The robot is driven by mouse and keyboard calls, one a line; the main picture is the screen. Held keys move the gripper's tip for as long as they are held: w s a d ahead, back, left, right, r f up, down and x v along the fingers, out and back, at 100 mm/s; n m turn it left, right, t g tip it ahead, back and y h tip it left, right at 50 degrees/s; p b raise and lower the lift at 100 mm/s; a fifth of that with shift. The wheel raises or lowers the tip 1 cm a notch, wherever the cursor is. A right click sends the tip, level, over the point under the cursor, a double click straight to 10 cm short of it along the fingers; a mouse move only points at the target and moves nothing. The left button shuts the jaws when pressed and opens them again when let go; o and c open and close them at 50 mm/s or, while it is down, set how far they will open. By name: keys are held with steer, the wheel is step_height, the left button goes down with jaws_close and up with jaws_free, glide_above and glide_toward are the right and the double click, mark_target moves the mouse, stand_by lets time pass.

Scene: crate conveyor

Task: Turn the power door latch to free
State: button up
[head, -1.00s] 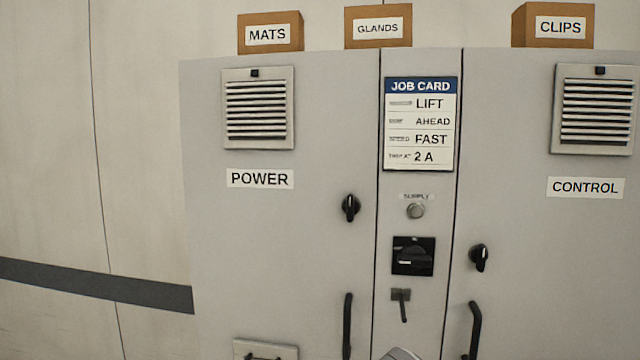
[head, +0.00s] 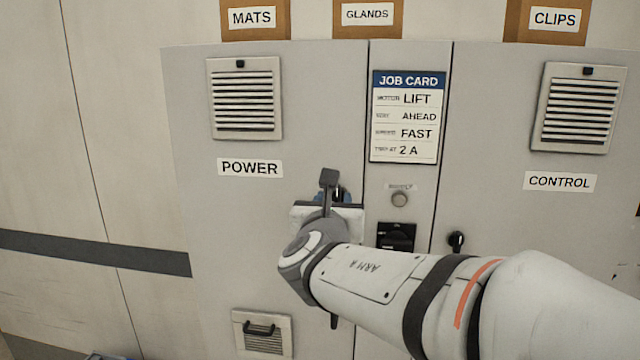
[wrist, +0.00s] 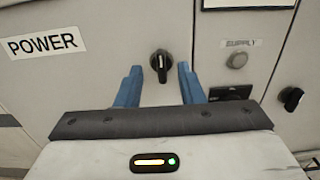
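The power door latch (wrist: 160,66) is a black knob on the grey POWER door. In the wrist view it stands about upright with a pale line on its grip. My gripper (wrist: 157,75) is open, its two blue fingers either side of the latch in that view, with clear gaps. I cannot tell whether the fingertips reach as far as the latch. The POWER label (head: 250,168) is to the left of the latch.
A job card (head: 404,115) hangs above. Boxes marked MATS (head: 256,18), GLANDS and CLIPS stand on top of the cabinet.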

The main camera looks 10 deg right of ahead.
mark_target(339, 193)
steer(key=p+x, duration=0.1)
steer(key=x, duration=0.5)
steer(key=shift+w, duration=0.3)
steer(key=shift+d, duration=0.1)
steer(key=shift+c, duration=0.5)
steer(key=shift+f, duration=0.1)
jaws_close()
